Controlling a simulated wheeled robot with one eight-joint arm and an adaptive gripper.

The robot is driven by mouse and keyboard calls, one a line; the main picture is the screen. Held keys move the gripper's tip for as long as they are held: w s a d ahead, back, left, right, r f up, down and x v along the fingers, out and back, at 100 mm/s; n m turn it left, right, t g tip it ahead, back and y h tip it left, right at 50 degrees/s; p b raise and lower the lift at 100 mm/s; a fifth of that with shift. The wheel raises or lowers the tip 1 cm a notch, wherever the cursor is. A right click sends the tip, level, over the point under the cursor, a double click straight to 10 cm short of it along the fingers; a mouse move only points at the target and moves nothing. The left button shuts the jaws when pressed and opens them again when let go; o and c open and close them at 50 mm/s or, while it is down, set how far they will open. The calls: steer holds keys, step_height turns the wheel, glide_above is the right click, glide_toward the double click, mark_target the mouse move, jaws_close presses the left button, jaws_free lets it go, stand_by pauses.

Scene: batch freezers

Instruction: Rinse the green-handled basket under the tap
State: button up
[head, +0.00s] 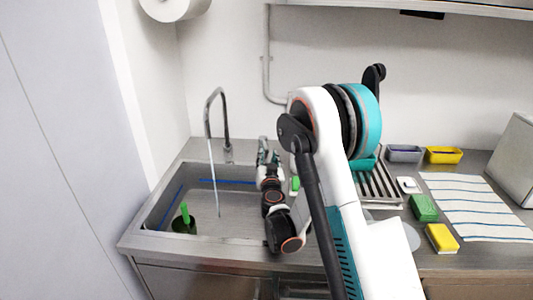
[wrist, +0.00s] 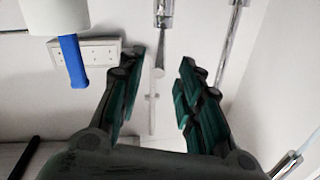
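The green-handled basket (head: 184,222) seems to be the small dark green item with a bright green upright handle in the left front of the sink (head: 160,226). The curved metal tap (head: 225,120) stands at the back of the sink, and a thin stream of water runs from its spout into the basin. The basket is to the left of the stream, apart from it. My gripper (head: 264,145) is right of the tap, over the back right of the sink. In the wrist view my gripper (wrist: 160,76) is open, with nothing held between its fingers.
Right of the sink are a drying rack (head: 378,190), a green sponge (head: 424,208), a yellow sponge (head: 442,238), a striped cloth (head: 470,205), and grey (head: 404,154) and yellow (head: 444,155) trays. In the wrist view a blue handle (wrist: 73,60) hangs from a white object near a wall socket.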

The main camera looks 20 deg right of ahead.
steer(key=v, duration=0.5)
steer(key=shift+s, duration=0.3)
